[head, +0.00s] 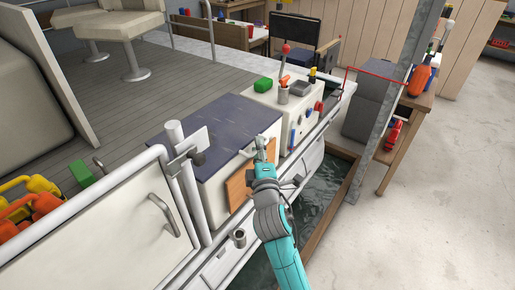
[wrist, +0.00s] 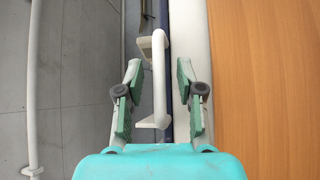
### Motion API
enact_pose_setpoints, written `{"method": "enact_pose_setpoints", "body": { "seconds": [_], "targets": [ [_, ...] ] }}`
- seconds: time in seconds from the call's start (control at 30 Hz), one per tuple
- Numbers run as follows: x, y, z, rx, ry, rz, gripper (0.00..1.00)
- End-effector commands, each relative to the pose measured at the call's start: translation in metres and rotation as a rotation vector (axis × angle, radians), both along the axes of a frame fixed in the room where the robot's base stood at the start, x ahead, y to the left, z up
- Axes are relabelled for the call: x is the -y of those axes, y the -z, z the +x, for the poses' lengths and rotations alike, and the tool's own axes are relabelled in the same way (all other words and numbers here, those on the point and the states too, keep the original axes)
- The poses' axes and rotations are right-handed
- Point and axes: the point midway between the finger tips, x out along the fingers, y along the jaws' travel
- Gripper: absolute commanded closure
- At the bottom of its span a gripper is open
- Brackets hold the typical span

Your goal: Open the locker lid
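The locker has a dark blue-grey lid (head: 213,133) that lies flat and looks shut in the head view. A white bar handle (wrist: 160,78) shows in the wrist view beside a dark blue edge strip (wrist: 177,120). My gripper (head: 263,148) is at the lid's right edge in the head view. In the wrist view my gripper (wrist: 158,75) is open, with one finger on each side of the handle bar. Gaps show between the bar and both fingers.
An orange-brown wooden panel (head: 238,189) is on the locker's side below my gripper. A white console (head: 291,105) with a red-knobbed lever stands beyond the lid. A white rail post (head: 187,185) stands at the near left. Water (head: 315,203) lies to the right, below the boat.

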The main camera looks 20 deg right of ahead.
Motion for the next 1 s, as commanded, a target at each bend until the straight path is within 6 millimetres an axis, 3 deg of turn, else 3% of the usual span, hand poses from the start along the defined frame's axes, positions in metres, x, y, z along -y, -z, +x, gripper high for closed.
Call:
{"method": "enact_pose_setpoints", "body": {
  "seconds": [0.3,0.47,0.8,1.0],
  "targets": [
    [0.000,-0.001,0.002,0.001,0.000,0.000,0.63],
    [0.000,-0.001,0.002,0.000,0.000,0.000,1.00],
    [0.000,-0.002,0.003,-0.001,0.000,-0.001,1.00],
    [0.001,-0.012,0.012,-0.022,-0.001,-0.017,1.00]
  ]
}}
